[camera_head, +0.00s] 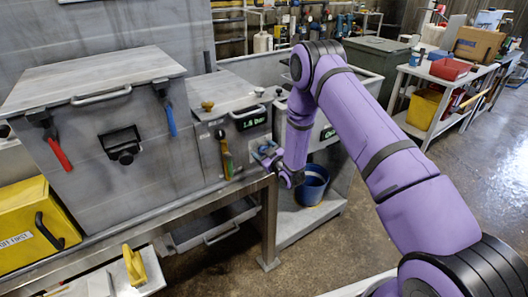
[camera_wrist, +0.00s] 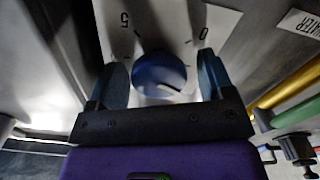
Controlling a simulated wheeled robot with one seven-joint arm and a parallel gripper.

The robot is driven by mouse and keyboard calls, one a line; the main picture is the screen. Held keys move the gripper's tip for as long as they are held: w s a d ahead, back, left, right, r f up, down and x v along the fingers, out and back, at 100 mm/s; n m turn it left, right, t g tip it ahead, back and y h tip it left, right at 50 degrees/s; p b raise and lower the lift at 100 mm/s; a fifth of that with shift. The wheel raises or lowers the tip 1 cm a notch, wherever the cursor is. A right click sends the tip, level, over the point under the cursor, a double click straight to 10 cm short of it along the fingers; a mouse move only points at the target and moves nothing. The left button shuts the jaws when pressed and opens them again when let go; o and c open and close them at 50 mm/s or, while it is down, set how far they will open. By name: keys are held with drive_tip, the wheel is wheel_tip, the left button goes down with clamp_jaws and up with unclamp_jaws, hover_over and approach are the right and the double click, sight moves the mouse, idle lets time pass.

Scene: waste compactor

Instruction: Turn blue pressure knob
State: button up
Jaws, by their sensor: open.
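The blue pressure knob (camera_wrist: 150,72) is round, with a pale mark at its lower right, on a light dial plate (camera_wrist: 215,25) marked 5 and 0. In the wrist view my gripper (camera_wrist: 162,70) is open, with one finger to each side of the knob and a visible gap on both sides. Whether the fingers reach past the knob's face I cannot tell. In the head view my gripper (camera_head: 266,153) is at the right front of the control box (camera_head: 210,145), and the knob is hidden behind it. A green display (camera_head: 250,118) above reads about 1.8 bar.
Red-and-yellow-green valve handles (camera_head: 226,160) hang left of my gripper; a yellow and green bar (camera_wrist: 290,95) is close at right in the wrist view. A metal bench edge (camera_head: 225,188) runs below. A blue bucket (camera_head: 313,185) stands lower right. A grey lidded compactor (camera_head: 100,130) stands left.

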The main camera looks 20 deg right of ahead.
drive_tip(key=c, duration=0.9)
drive_tip(key=shift+d+m, duration=0.1)
drive_tip(key=shift+m, duration=0.2)
drive_tip(key=m, duration=0.6)
drive_tip(key=shift+d, duration=0.15)
drive_tip(key=m, duration=0.3)
drive_tip(key=shift+m, duration=0.4)
drive_tip(key=shift+f+m, duration=0.1)
drive_tip(key=shift+m, duration=1.5)
